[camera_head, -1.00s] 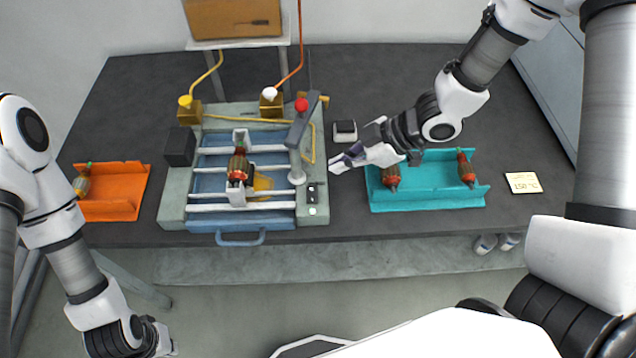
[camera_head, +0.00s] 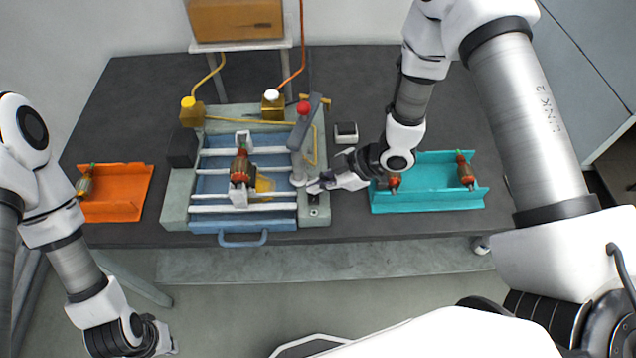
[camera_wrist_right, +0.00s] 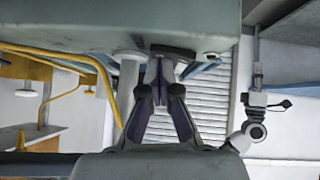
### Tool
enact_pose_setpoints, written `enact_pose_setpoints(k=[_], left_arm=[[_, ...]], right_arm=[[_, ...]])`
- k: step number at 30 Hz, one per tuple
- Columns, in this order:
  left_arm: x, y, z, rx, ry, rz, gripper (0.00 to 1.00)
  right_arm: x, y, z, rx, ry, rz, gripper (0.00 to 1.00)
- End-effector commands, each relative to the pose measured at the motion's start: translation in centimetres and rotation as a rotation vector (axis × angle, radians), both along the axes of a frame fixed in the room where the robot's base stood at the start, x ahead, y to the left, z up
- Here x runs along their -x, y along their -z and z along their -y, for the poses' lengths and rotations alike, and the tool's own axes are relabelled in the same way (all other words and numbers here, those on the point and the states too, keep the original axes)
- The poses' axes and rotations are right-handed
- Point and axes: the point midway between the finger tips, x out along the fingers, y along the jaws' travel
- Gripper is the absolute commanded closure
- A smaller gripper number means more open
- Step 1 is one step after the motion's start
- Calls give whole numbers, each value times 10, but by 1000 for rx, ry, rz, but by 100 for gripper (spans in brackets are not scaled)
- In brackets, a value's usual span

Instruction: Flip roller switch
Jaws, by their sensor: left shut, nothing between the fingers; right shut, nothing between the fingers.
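In the right wrist view the closed fingertips (camera_wrist_right: 158,62) meet near the machine's grey-green body (camera_wrist_right: 100,22). My left gripper (camera_head: 168,342) is low at the left, away from the table, shut and empty.
An orange tray (camera_head: 112,212) with an armature is at left. A teal tray (camera_head: 425,204) with armatures is at right, beneath my right forearm. A lever with a red knob (camera_head: 304,108) rises behind the switches.

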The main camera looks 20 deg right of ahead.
Motion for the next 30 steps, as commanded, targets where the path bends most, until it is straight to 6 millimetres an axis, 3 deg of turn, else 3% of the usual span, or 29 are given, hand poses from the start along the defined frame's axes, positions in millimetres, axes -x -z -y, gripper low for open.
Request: enact_pose_setpoints(k=[19,30], left_arm=[[0,1,0,0,0,0,100],[0,-6,0,0,0,0,100]], right_arm=[[17,0,-4,4,-1,-8,100],[16,-10,-5,3,0,-3,100]])
